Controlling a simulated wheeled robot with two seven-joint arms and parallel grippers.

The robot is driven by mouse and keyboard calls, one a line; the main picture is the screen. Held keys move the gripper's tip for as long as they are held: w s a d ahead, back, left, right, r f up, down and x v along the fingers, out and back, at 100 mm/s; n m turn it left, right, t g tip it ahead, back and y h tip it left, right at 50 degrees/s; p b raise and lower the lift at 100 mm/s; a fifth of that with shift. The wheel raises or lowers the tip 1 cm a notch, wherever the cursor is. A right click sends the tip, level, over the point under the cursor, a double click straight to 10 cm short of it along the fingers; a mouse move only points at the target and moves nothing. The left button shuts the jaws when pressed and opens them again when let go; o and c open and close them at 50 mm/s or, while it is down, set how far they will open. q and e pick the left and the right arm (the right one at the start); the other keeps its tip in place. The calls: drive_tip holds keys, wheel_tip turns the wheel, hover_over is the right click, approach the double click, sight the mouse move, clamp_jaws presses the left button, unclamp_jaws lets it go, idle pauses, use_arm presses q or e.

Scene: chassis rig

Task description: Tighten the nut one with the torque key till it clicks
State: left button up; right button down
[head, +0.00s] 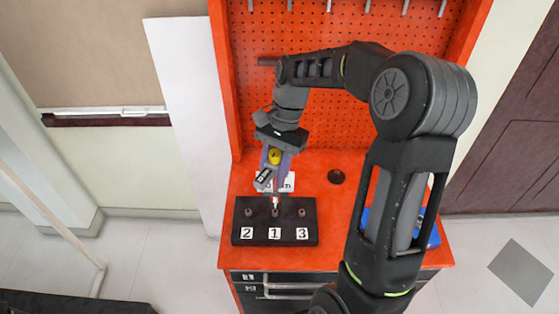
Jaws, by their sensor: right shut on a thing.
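A black block (240,225) lies on the red bench top with three nuts in a row, over labels 2, 1 and 3 from left to right. Nut one (275,213) is the middle one. My right gripper (277,164) is above and behind the block, shut on the torque key (264,178). The key has a yellow round part and a small grey display. Its thin shaft points down at nut one; I cannot tell whether the tip is seated on it. Nut two (248,212) and nut three (302,212) stand clear. My left gripper is not in view.
A white label (288,182), partly hidden by the key, is behind the block. A dark round piece (336,176) lies to its right. A blue object (434,238) is mostly behind my right arm. A red pegboard (330,105) rises behind the bench top.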

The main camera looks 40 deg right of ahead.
drive_tip(key=shift+s+a+r, duration=0.2)
drive_tip(key=shift+a, duration=0.2)
drive_tip(key=shift+w+d+f, duration=0.1)
drive_tip(key=shift+d, duration=0.1)
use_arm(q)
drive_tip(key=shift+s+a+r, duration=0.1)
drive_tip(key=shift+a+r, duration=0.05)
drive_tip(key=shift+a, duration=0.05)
use_arm(e)
drive_tip(key=shift+a, duration=0.1)
